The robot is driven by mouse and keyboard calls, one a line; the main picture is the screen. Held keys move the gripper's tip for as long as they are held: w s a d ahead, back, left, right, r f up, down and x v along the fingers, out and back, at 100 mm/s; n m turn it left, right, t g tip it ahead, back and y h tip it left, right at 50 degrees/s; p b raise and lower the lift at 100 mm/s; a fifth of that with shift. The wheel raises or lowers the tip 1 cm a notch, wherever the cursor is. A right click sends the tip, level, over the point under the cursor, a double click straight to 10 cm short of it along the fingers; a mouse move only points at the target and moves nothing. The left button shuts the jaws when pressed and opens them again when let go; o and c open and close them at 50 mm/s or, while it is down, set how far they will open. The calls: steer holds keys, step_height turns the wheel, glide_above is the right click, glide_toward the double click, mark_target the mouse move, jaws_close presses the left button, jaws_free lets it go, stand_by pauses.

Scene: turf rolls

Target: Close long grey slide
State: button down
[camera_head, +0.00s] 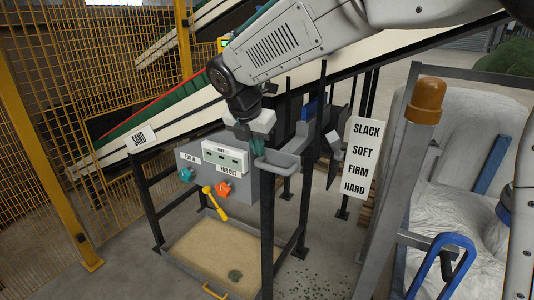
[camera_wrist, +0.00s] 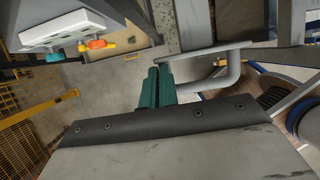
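My gripper (camera_head: 256,146) points down at the left end of a grey, trough-like part (camera_head: 280,162) on the black frame. I take this part to be the long grey slide, but its full length is hidden. In the wrist view, the teal fingers of my gripper (camera_wrist: 158,72) lie side by side with almost no gap. A bent grey bar (camera_wrist: 236,62) runs from beside the fingertips to the right. The fingers overlap its left end. I cannot tell whether they touch it, and nothing shows clearly between them.
A grey control box (camera_head: 216,180) with teal and orange knobs and a yellow lever stands left of my gripper. A sand tray (camera_head: 195,248) lies below. A sign (camera_head: 361,158) reads SLACK, SOFT, FIRM, HARD. A post with an orange cap (camera_head: 427,97) stands at the right.

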steer(key=w+d, duration=0.4)
steer(key=w, duration=0.3)
steer(key=shift+d, duration=0.4)
steer(key=shift+r, duration=0.1)
